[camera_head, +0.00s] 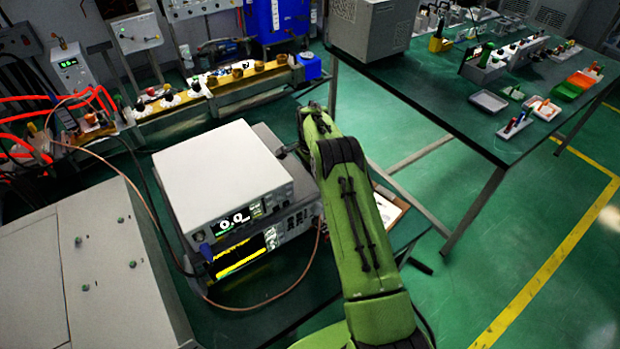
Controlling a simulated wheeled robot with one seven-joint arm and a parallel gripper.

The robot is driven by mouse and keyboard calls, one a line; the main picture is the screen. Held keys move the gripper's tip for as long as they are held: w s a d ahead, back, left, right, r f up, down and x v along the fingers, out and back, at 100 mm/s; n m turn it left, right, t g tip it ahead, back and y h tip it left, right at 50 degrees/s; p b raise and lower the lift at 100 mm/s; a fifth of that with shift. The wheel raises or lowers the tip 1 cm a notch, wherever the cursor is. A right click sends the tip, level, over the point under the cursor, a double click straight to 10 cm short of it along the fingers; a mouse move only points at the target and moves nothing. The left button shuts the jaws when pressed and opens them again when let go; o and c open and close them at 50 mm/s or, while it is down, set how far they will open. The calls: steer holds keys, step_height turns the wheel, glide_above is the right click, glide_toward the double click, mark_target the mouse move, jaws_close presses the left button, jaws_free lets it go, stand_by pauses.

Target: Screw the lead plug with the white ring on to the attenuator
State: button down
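My green arm (352,205) reaches up from the bottom of the view, past the right side of the stacked instruments. My gripper is hidden behind the arm, so its fingers and anything in them do not show. A row of small parts sits on a wooden rail (225,88) at the back left. The attenuator may be among them, but I cannot tell which part it is. A thin copper-coloured lead (152,213) runs from the left-hand parts, loops down and passes in front of the instruments. I cannot make out a plug with a white ring.
A white instrument (220,172) reading 0.0 rests on another with a yellow trace on its screen (240,255). A grey cabinet (95,270) fills the lower left. Red hoses (45,98) lie at left. A green-topped table (440,85) with trays stands right; open floor lies between.

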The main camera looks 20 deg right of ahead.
steer(key=shift+r+p, duration=1.75)
steer(key=shift+r, duration=1.3)
